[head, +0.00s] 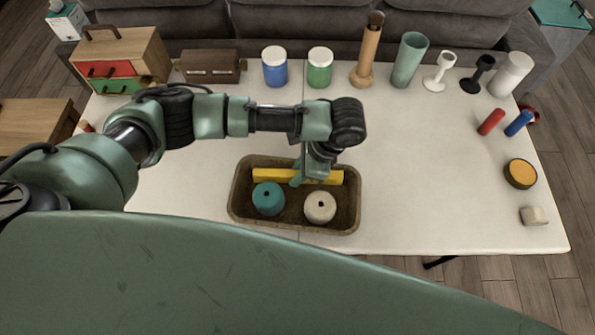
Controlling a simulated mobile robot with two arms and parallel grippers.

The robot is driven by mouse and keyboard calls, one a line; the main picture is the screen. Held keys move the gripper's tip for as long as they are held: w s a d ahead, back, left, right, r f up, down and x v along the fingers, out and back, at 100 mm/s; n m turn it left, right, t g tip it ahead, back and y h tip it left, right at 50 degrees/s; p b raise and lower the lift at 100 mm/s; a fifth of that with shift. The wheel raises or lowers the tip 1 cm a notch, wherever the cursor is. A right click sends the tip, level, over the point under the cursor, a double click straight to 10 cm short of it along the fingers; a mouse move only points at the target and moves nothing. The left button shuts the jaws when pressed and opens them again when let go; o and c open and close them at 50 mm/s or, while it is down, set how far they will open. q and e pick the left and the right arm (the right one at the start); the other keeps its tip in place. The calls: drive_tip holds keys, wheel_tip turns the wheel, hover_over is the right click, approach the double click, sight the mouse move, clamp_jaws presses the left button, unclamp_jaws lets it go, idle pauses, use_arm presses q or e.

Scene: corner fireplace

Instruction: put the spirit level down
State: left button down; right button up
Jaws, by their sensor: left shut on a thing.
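The yellow spirit level (272,176) lies lengthwise across the back part of a brown tray (237,207), seen from above in the head view. My left gripper (312,178) reaches down over the tray and is shut on the level right of its middle. The gripper and wrist hide part of the level. I cannot tell whether the level touches the tray's floor. A teal round weight (268,199) and a cream round weight (320,207) sit in the tray in front of the level. My right gripper is not in view.
Along the table's back edge stand a small drawer chest (120,60), a brown box (210,66), blue (275,68) and green (320,68) jars, and several cups and vases. Red (491,121) and blue (519,123) cylinders lie at right.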

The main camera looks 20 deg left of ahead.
use_arm(q)
drive_tip(key=shift+f, duration=0.25)
drive_tip(key=shift+f, duration=0.35)
drive_tip(key=c, duration=1.6)
unclamp_jaws()
drive_tip(key=shift+o, duration=0.2)
drive_tip(key=v, duration=1.3)
drive_tip(key=shift+a+r, duration=0.15)
drive_tip(key=shift+a, duration=0.05)
